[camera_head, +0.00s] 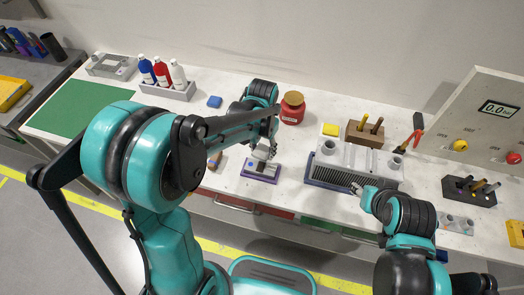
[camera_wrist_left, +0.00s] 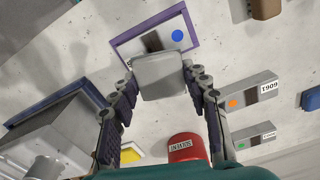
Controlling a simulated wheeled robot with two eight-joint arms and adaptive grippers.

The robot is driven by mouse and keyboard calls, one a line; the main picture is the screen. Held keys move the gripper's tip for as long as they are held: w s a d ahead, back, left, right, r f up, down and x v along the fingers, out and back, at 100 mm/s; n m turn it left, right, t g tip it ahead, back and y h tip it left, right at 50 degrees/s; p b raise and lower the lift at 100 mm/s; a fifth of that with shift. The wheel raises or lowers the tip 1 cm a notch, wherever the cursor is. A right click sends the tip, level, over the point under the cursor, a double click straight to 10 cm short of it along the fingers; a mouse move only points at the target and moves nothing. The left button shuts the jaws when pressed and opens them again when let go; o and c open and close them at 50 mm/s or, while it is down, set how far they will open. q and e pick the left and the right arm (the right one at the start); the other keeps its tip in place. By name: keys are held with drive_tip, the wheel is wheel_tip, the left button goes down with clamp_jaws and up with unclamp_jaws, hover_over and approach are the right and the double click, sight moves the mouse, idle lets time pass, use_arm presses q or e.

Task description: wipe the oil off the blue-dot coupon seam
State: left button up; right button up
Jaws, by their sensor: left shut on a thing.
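The blue-dot coupon lies in a purple-edged holder (camera_head: 248,173) at the table's front edge. In the left wrist view the blue dot (camera_wrist_left: 177,36) shows on its pale plate, beside a dark patch (camera_wrist_left: 153,41); I cannot tell whether that is oil, seam or shadow. My left gripper (camera_head: 264,152) is over the coupon, shut on a grey block (camera_wrist_left: 160,76). The block covers part of the holder's near side in the wrist view; contact with the coupon is unclear. My right gripper (camera_head: 361,190) is by the front of the grey jig box (camera_head: 357,163); its fingers are too small to judge.
A red jar (camera_head: 292,108) stands behind the coupon. Grey blocks with an orange dot (camera_wrist_left: 233,103) and a green dot (camera_wrist_left: 241,145) lie to one side. A yellow block (camera_head: 331,129), a blue block (camera_head: 214,101) and a bottle rack (camera_head: 170,90) stand farther back.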

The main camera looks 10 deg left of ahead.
sight(262, 150)
use_arm(q)
drive_tip(key=shift+r+p, duration=0.95)
drive_tip(key=shift+r, duration=0.65)
